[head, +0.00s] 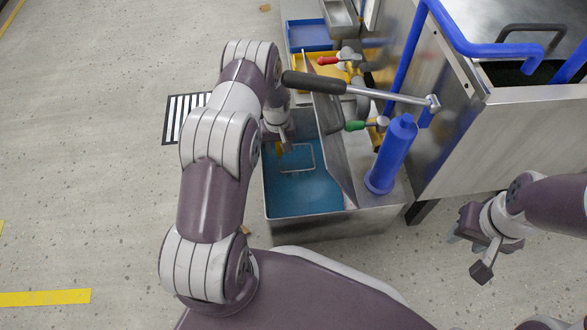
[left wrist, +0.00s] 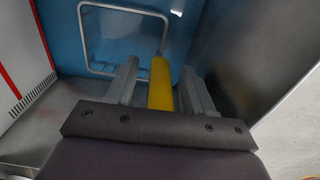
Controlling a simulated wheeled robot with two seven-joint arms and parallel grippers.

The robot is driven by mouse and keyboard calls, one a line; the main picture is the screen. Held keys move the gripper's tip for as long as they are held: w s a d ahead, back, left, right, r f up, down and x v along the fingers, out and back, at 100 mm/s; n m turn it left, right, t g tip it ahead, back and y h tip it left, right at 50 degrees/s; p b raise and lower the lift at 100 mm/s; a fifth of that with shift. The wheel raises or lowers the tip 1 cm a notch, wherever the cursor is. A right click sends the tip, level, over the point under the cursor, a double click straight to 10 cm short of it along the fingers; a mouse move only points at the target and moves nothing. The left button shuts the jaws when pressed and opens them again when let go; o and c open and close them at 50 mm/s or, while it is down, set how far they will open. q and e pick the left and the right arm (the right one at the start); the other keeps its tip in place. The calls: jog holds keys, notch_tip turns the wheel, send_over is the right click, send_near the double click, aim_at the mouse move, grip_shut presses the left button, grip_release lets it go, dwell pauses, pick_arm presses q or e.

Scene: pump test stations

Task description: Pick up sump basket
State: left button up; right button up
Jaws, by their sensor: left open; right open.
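A pale wire loop (head: 297,158), seemingly part of the sump basket, shows in the blue-lined tank (head: 310,199); the basket's body cannot be made out. In the left wrist view the wire loop (left wrist: 84,40) lies beyond the fingers, and a yellow bar (left wrist: 160,84) stands between them. My left gripper (head: 285,147) reaches down into the tank, partly hidden by its own arm. In the wrist view its fingers (left wrist: 160,78) are open on either side of the yellow bar, with small gaps. My right gripper (head: 470,254) is open and empty above the floor at right.
A metal divider plate stands right of the tank opening. Beside it are a black-handled lever (head: 355,90), a blue cylinder (head: 392,154), and red and green valve handles (head: 356,126). A steel bench (head: 460,150) with blue pipes stands at right.

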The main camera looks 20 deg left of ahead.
pick_arm(q)
grip_shut()
jog(key=shift+r+p, duration=0.2)
jog(key=shift+p, duration=0.1)
